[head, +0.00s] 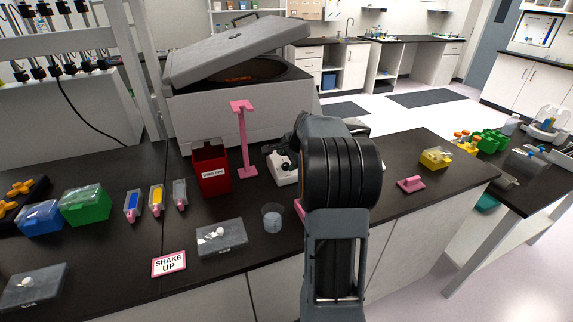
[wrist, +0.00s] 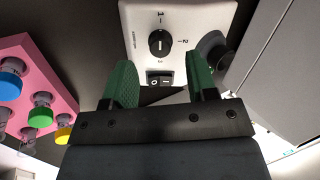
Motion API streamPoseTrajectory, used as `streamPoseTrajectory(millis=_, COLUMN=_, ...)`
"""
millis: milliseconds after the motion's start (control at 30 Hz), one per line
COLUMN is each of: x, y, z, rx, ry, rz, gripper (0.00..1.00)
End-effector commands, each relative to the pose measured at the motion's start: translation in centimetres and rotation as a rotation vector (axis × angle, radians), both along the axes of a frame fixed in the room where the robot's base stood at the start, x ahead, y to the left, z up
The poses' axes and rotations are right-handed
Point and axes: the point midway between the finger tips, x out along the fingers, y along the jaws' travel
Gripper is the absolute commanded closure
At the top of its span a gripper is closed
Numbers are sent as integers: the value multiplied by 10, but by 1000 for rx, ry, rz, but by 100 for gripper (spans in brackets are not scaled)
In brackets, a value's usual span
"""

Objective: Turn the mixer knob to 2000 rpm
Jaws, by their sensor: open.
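In the wrist view the mixer's white front panel (wrist: 205,18) carries a round black knob (wrist: 160,42) with printed marks around it. A "1" is above the knob and a "2" is to its right. A black rocker switch (wrist: 159,79) sits below the knob. My gripper (wrist: 158,62) is open, its two green fingers apart to the left and right of the switch, with the knob just past the tips and nothing between them. In the head view the white mixer (head: 284,173) is partly hidden behind my arm, and my gripper is hidden.
A pink rack (wrist: 63,88) with colour-capped tubes is left of my gripper in the wrist view. In the head view a red box (head: 211,170), a pink stand (head: 243,140) and a clear beaker (head: 272,217) stand left of the mixer. A large centrifuge (head: 225,118) is behind.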

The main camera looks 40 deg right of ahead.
Motion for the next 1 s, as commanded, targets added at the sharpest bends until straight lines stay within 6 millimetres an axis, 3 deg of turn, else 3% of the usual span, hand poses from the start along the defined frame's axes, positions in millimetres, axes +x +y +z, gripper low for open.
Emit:
streamPoseTrajectory(millis=300, x=17, y=0, z=-29, rx=-1, ry=1, rz=3, gripper=47)
streamPoseTrajectory(millis=700, x=19, y=0, z=-34, rx=-2, ry=0, rz=1, gripper=47)
streamPoseTrajectory(millis=1000, x=19, y=0, z=-34, rx=-2, ry=0, rz=1, gripper=74)
